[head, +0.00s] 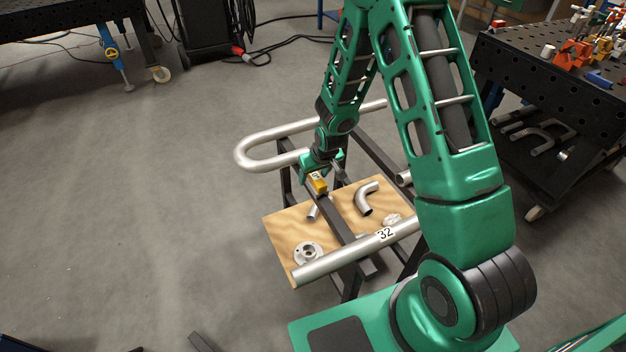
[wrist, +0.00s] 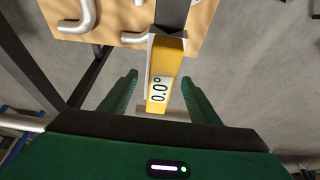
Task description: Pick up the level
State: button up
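The level is a small yellow block with a white "0.0°" display. In the wrist view the level (wrist: 168,62) lies along a dark bar, near the middle of the picture. My gripper (wrist: 158,85) is open, with one green finger on each side of the level's near end and visible gaps between. In the head view the level (head: 318,183) sits just below my gripper (head: 322,166), on the dark bar of the stand. Whether the fingers reach down to the level's height is hard to tell.
A wooden board (head: 283,228) on the stand holds a flange (head: 307,252) and bent pipe pieces (head: 366,198). A long pipe marked 32 (head: 345,253) crosses the front. A large U-shaped pipe (head: 250,150) lies behind. Open floor is at left.

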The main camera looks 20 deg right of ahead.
jog(key=c, duration=1)
jog(key=shift+r, duration=0.1)
